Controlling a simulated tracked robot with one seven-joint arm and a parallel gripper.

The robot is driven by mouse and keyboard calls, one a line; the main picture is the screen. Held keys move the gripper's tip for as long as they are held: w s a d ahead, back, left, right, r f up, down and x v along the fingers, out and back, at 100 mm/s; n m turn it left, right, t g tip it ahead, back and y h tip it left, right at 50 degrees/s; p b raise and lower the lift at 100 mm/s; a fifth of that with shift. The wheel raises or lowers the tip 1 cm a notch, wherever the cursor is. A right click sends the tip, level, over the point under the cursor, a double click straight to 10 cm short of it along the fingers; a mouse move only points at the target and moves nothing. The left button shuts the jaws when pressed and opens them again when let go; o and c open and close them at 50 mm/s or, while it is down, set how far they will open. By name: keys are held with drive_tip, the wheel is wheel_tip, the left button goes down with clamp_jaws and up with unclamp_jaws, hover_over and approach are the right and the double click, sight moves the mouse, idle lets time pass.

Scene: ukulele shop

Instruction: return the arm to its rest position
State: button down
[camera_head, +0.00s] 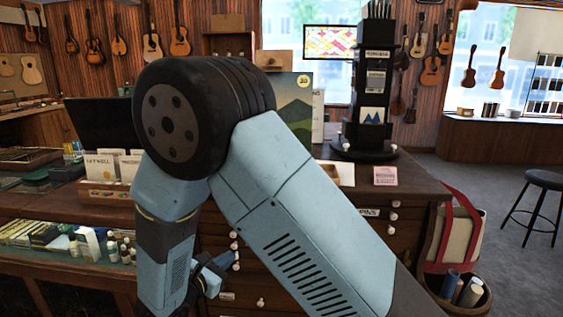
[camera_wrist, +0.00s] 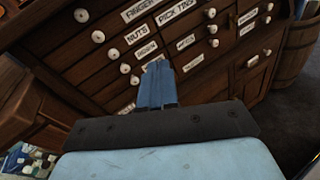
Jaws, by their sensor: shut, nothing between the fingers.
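My gripper (camera_wrist: 158,84) is shut and empty in the wrist view, its blue fingers together in front of a wooden drawer cabinet (camera_wrist: 92,75). I cannot tell the exact gap between the fingertips and the drawer fronts. In the head view my arm is bent, with a large black elbow joint high in front of the counter and the forearm hanging down. Part of my gripper (camera_head: 217,272) shows low beside the forearm, close to the cabinet's drawers. My arm hides the middle of the counter.
A dark wooden counter (camera_head: 413,190) carries a black display stand (camera_head: 366,130) and a card box (camera_head: 106,192). A glass case (camera_head: 60,262) stands at left. A stool (camera_head: 546,180) stands on open carpet.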

drive_tip(key=d+r+m+g+h, duration=0.1)
drive_tip(key=d+r+m+g, duration=0.5)
drive_tip(key=d, duration=0.7)
drive_tip(key=d+r+m+g+h, duration=0.1)
drive_tip(key=d+r+m+g, duration=0.3)
drive_tip(key=d+r+m, duration=0.55)
drive_tip(key=s+d+r+m+y, duration=0.4)
drive_tip(key=s+d+m, duration=0.2)
drive_tip(key=s+d, duration=0.2)
drive_tip(key=s+d+r+m+t+y, duration=0.1)
drive_tip(key=s+d+r+m+y, duration=0.4)
drive_tip(key=s, duration=0.4)
drive_tip(key=d+m, duration=0.1)
drive_tip(key=d, duration=0.1)
drive_tip(key=shift+s+d+m, duration=0.35)
